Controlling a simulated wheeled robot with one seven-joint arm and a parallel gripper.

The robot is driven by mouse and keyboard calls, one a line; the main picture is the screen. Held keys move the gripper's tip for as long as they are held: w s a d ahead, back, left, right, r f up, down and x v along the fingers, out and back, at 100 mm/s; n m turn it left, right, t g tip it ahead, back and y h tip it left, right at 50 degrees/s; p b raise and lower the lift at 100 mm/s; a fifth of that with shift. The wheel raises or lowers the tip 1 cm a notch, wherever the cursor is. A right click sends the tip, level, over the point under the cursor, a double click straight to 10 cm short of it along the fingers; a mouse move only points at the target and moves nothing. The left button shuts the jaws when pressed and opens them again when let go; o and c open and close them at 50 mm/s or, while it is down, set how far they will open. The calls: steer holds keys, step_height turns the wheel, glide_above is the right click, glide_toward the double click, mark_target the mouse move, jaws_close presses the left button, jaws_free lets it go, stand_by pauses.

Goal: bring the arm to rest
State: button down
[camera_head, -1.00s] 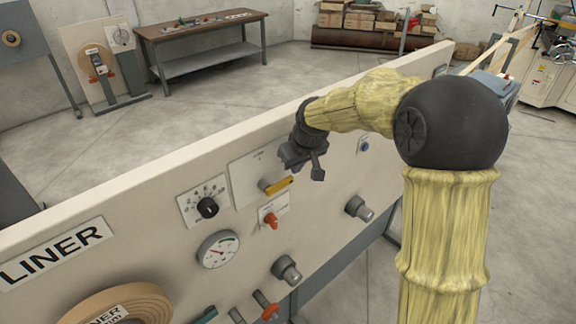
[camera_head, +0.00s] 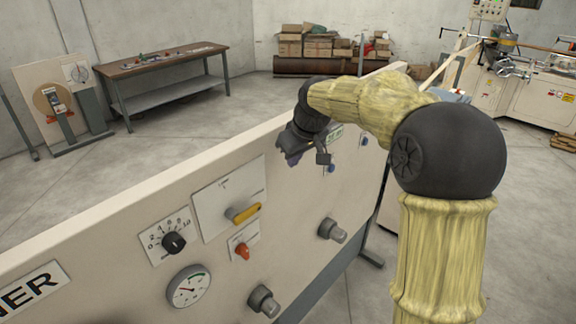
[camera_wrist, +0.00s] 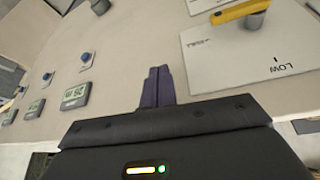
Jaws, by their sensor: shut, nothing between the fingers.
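My gripper (camera_head: 291,158) is at the end of my raised arm, in front of the upper part of the beige panel (camera_head: 130,217) in the head view. In the wrist view my gripper (camera_wrist: 157,72) shows two dark purple fingers pressed together with nothing between them. The panel fills much of the wrist view behind the fingers. A yellow lever (camera_head: 245,213) on a white plate lies left of and below my gripper; it also shows at the top right of the wrist view (camera_wrist: 238,12). I cannot tell whether the fingertips touch the panel.
Blue buttons and small displays (camera_wrist: 75,95) sit at left in the wrist view. A workbench (camera_head: 165,75) stands behind, with open floor between.

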steer(key=shift+s, duration=0.1)
steer(key=s+d+f+m+h+b, duration=0.1)
steer(key=s+d+f+m, duration=0.2)
steer(key=s+f, duration=0.6)
steer(key=s+d+f+m+g+h+b, duration=0.1)
steer(key=s+d+f+m, duration=0.3)
steer(key=s, duration=1.2)
steer(key=d+f+b, duration=0.1)
steer(key=d+f, duration=0.2)
steer(key=f, duration=0.2)
steer(key=shift+s+d+f+g, duration=0.15)
steer(key=shift+s+g, duration=0.15)
steer(key=shift+s, duration=0.05)
